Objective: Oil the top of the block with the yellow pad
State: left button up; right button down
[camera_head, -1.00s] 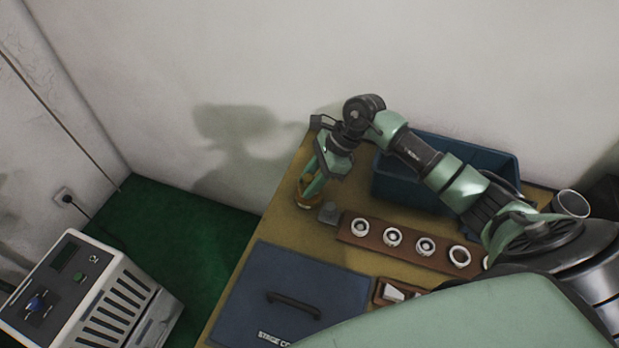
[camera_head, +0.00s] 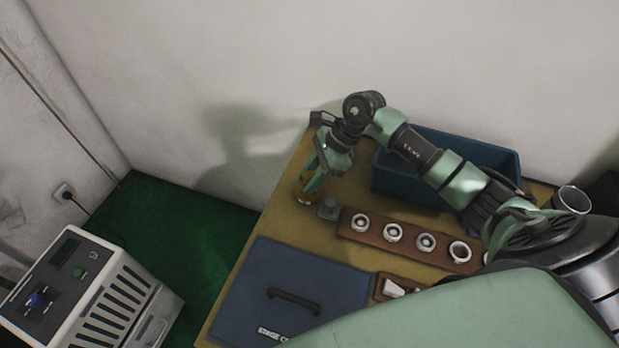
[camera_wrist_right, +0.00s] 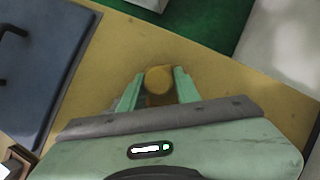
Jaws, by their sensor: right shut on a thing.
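My right gripper (camera_head: 306,194) is low over the far left corner of the table. It is shut on the yellow pad (camera_wrist_right: 158,79), which shows as a round yellow end between the two fingers in the right wrist view. In the head view the pad is mostly hidden by the fingers. The small grey block (camera_head: 328,208) sits on the table just right of the gripper, by the left end of a brown ring holder. I cannot tell whether the pad touches the table. My left gripper is not in view.
The brown holder (camera_head: 378,238) carries several pale rings. A blue bin (camera_head: 395,183) stands behind it, under my right arm. A dark blue panel with a handle (camera_head: 333,282) covers the table front. A cup (camera_head: 571,200) stands at the right. Bare table (camera_wrist_right: 215,75) lies beside the gripper.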

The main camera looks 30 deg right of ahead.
aim_at(309, 174)
jog(key=shift+f+b, duration=0.3)
jog(key=shift+f, duration=0.1)
jog(key=shift+s+f+b, duration=0.15)
jog(key=shift+b, duration=0.15)
dwell(1.6)
jog(key=shift+r+p, duration=1.65)
jog(key=shift+r, duration=2)
jog(key=shift+a, duration=0.1)
